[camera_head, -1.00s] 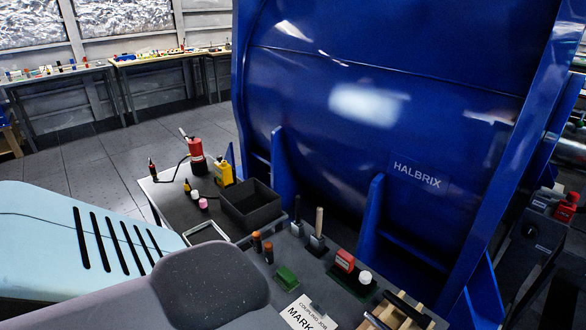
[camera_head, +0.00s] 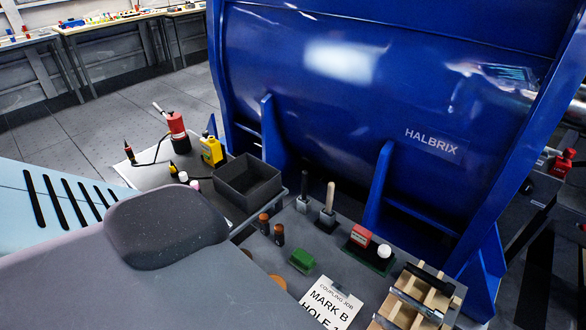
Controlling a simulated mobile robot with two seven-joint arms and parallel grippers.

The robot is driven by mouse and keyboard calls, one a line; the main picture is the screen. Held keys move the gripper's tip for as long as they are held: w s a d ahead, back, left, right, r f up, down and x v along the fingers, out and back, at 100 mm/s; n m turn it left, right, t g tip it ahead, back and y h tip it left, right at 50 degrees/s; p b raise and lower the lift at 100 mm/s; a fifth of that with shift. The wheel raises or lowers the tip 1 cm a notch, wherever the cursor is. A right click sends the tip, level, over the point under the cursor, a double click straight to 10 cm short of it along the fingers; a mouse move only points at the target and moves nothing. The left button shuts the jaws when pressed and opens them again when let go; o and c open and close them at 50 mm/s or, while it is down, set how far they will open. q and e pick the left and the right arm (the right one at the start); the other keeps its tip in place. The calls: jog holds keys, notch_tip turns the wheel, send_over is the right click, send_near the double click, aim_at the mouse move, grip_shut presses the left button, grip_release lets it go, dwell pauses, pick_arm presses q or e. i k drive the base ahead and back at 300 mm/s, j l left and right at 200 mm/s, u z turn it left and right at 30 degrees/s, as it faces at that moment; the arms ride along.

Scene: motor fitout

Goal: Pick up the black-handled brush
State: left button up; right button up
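Two upright tools stand side by side in small blocks at the middle of the work table in the head view. The left one (camera_head: 303,186) has a slim dark handle. Neither of my grippers is in view. A large link of my own arm fills the lower left and hides part of the table.
A black open bin (camera_head: 248,182), a yellow bottle (camera_head: 211,150) and a red canister (camera_head: 177,131) stand to the left. The blue machine (camera_head: 345,110) rises behind.

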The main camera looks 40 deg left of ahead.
aim_at(305, 173)
jog(key=j, duration=0.7)
jog(key=k+j, duration=0.15)
jog(key=j, duration=0.5)
